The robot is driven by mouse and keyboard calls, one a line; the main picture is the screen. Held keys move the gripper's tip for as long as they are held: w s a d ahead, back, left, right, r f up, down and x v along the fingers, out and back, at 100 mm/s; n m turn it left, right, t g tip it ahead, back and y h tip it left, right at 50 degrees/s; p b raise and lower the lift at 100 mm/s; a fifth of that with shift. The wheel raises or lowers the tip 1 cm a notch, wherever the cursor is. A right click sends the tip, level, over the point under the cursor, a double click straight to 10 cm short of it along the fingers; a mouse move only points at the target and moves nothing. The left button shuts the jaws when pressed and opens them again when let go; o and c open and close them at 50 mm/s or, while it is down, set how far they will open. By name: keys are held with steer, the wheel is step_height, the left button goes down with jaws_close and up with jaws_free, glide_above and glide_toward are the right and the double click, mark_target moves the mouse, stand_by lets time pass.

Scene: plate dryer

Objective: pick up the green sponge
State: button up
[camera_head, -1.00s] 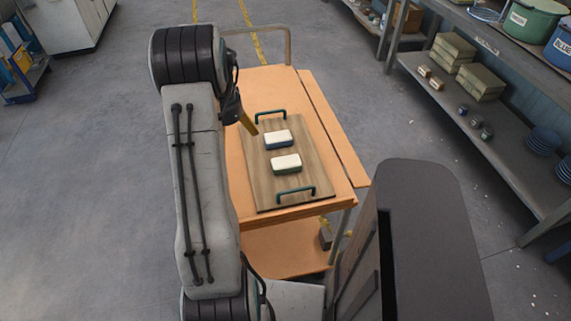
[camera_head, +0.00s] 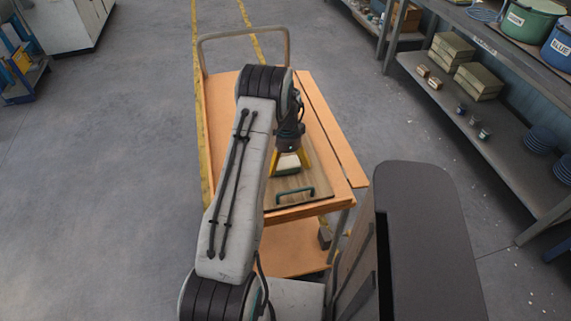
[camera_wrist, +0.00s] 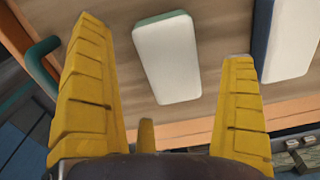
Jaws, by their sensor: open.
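The green sponge (camera_head: 287,170) lies on the wooden tray (camera_head: 315,177), with its pale top up. In the wrist view, its white face and a thin green edge show (camera_wrist: 167,60) between and beyond the yellow fingers. My gripper (camera_head: 290,164) points down above the sponge, fingers spread to either side of it in the head view. In the wrist view, my gripper (camera_wrist: 163,45) is open and empty. I cannot tell the exact height of the fingertips over the sponge.
A blue-edged sponge (camera_wrist: 292,38) lies beside the green one, hidden in the head view. The tray has a dark green handle (camera_head: 295,192) and sits on an orange cart (camera_head: 222,115) with a metal rail (camera_head: 243,34). A loaded shelf (camera_head: 490,120) stands at the right.

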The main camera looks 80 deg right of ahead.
steer(key=shift+f, duration=1.35)
steer(key=shift+c, duration=0.2)
steer(key=c, duration=0.9)
